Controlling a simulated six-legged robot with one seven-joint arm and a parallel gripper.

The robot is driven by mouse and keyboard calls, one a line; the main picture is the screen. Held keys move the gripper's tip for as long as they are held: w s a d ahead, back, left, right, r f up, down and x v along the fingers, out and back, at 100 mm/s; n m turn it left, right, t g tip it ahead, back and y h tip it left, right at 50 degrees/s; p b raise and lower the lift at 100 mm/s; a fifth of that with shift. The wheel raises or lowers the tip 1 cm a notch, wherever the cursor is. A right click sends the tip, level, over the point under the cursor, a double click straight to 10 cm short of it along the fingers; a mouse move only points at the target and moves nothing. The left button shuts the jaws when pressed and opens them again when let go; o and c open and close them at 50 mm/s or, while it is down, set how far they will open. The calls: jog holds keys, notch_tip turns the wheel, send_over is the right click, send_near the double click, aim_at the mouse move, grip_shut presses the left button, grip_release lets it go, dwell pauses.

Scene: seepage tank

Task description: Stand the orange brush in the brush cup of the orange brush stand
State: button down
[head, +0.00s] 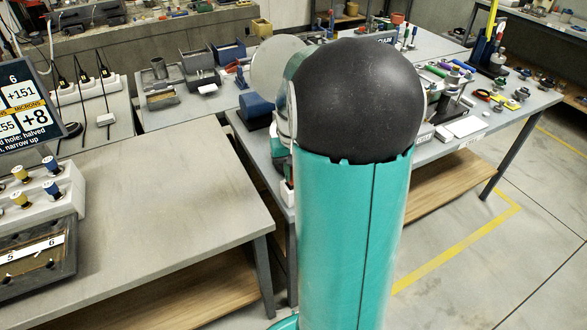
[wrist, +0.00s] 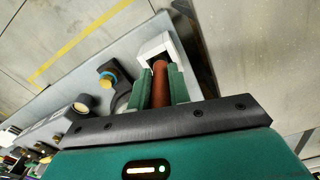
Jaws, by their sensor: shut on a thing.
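My gripper (wrist: 160,78) shows in the wrist view, its green fingers shut on the orange brush (wrist: 159,88), of which a brown-orange shaft shows between them. A white block-like holder with a dark opening (wrist: 153,45) lies just beyond the fingertips at the bench edge; I cannot tell whether it is the brush stand's cup, or whether the brush touches it. A small white holder (head: 287,194) is partly hidden at the arm's left edge there.
In the wrist view, a dark fixture with a blue ring and tan knob (wrist: 109,77) stands close left of the fingers. In the head view, the near left bench (head: 150,210) is mostly bare. The right bench carries several small tools, with a white box (head: 465,127) near its front edge.

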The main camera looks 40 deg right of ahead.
jog(key=shift+f, duration=0.7)
jog(key=c, duration=1.2)
grip_release()
jog(key=shift+c, duration=0.2)
jog(key=shift+r, duration=0.15)
notch_tip(320, 180, up, 14)
jog(key=shift+f, duration=0.2)
jog(key=shift+a, duration=0.1)
jog(key=s+a+n+t, duration=0.2)
jog(key=s+a, duration=0.3)
jog(key=a, duration=0.8)
jog(key=s+a+r+n+t, duration=0.1)
jog(key=s+a+n+t, duration=0.2)
jog(key=a, duration=1)
jog(key=shift+s+a+r+n+t, duration=0.15)
jog(key=shift+s+a+n+t, duration=0.15)
jog(key=shift+s+n, duration=0.55)
